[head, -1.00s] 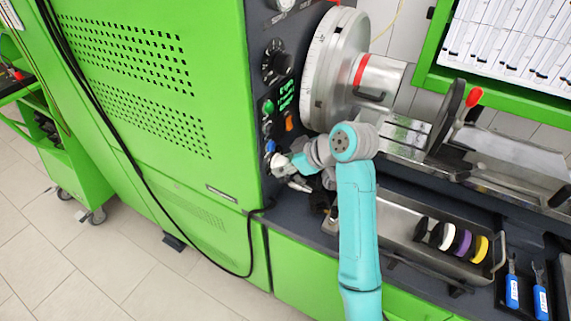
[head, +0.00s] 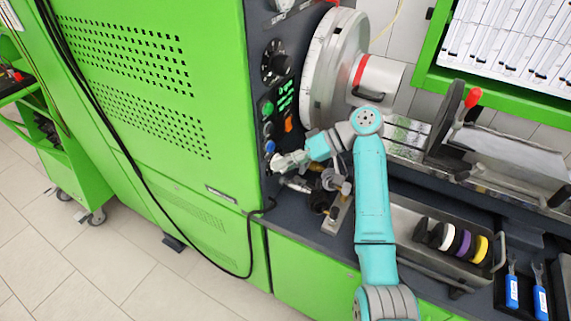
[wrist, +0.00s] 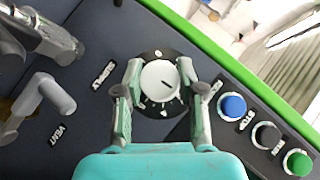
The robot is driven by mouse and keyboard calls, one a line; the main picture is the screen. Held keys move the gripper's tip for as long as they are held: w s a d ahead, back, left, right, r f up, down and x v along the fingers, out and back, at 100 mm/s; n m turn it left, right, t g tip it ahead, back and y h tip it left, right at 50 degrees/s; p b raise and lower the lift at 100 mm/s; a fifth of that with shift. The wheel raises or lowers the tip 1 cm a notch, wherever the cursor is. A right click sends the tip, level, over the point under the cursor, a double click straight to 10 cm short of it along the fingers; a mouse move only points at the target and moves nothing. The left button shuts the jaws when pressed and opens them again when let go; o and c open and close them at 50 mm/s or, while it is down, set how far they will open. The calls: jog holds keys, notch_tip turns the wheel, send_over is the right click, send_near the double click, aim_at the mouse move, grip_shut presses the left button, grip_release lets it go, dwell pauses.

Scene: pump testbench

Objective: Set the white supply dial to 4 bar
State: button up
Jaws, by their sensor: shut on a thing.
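The white dial (wrist: 160,81) sits in a round black surround on the dark panel in the wrist view. A short dark pointer line on its face aims towards the lower right. The white marks on the surround are too small to read as values. My gripper (wrist: 163,84) has one finger on each side of the dial and is shut on it. In the head view my gripper (head: 275,162) is at the panel below the blue button and hides the dial.
Blue (wrist: 232,106), black (wrist: 266,135) and green (wrist: 298,163) buttons line the panel at right in the wrist view. Valve handles (wrist: 52,95) stand at left, by SUPPLY and VENT labels. A large round metal chuck (head: 330,70) is above my arm in the head view.

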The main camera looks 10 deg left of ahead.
jog(key=m+g+y, duration=0.2)
jog(key=shift+w+a+m+y, duration=0.1)
jog(key=shift+a+m+y, duration=0.05)
jog(key=shift+m+y, duration=0.2)
jog(key=shift+g, duration=0.4)
jog(key=o, duration=1.1)
jog(key=shift+o, duration=0.2)
